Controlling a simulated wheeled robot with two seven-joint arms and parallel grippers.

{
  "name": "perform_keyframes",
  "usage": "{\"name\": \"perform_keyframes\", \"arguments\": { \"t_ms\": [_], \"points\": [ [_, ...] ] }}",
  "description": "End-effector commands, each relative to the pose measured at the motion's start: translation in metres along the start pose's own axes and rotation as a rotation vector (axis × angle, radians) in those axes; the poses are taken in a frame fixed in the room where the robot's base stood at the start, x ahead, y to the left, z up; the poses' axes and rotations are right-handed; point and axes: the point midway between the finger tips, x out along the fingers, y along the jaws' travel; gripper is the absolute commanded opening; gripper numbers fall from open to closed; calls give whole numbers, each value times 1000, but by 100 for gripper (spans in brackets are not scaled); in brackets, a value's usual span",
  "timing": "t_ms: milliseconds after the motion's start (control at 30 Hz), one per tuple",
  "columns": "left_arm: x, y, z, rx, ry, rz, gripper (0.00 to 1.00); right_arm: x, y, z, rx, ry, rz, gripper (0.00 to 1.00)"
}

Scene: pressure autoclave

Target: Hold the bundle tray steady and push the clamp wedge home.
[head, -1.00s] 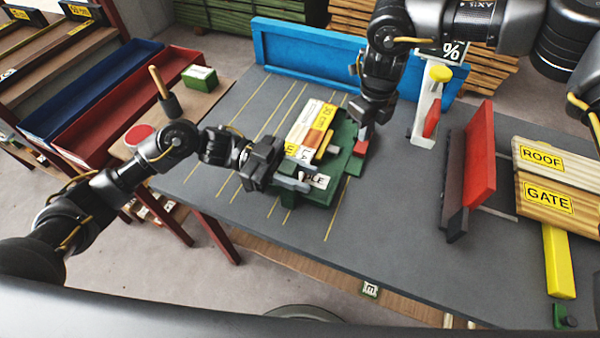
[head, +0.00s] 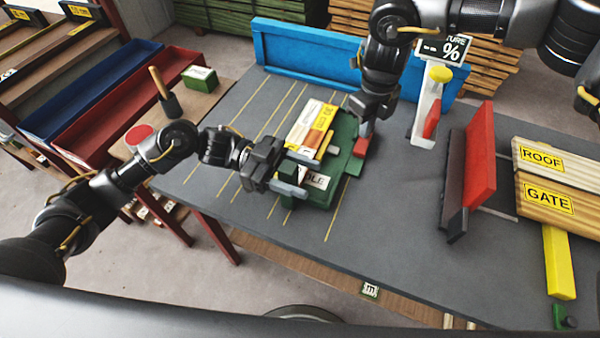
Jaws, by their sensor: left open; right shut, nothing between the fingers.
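The green bundle tray (head: 345,165) lies on the grey bench and holds a bundle of boards (head: 311,124) with white and yellow labels. A dark-on-white label shows on its front part. My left gripper (head: 291,180) is open at the tray's front left edge, with its grey fingers by the green part; contact is unclear. My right gripper (head: 362,138) is shut and points down at the tray's back right side. A small red block (head: 361,145) shows right at its tips; I cannot tell whether this is the clamp wedge.
A blue trough (head: 320,55) runs along the back. A white stand with a yellow knob (head: 440,74) and a red upright plate (head: 480,155) stand to the right. ROOF and GATE boards (head: 545,195) lie far right. The bench front is clear.

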Motion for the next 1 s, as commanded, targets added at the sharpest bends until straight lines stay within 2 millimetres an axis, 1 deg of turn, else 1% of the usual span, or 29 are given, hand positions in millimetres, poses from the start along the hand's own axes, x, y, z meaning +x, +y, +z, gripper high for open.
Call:
{"name": "perform_keyframes", "arguments": {
  "t_ms": [167, 267, 367, 600, 700, 833, 1000],
  "points": [
    [-2, 0, 0, -1, -1, 0, 54, 0, 0, 0, 0, 0, 0, 0],
    [-12, 0, 0, 0, -1, -1, 54, 0, 0, 0, 0, 0, 0, 0],
    [-30, 0, 1, -1, -3, -3, 54, 0, 0, 0, 0, 0, 0, 0],
    [-81, -1, 0, -1, -3, -4, 54, 0, 0, 0, 0, 0, 0, 0],
    [-98, -1, 0, -1, -2, -3, 54, 0, 0, 0, 0, 0, 0, 0],
    [-112, -1, 0, -1, -2, -1, 54, 0, 0, 0, 0, 0, 0, 0],
    [-120, 0, 0, 0, 0, 0, 54, 0, 0, 0, 0, 0, 0, 0]
  ]
}}
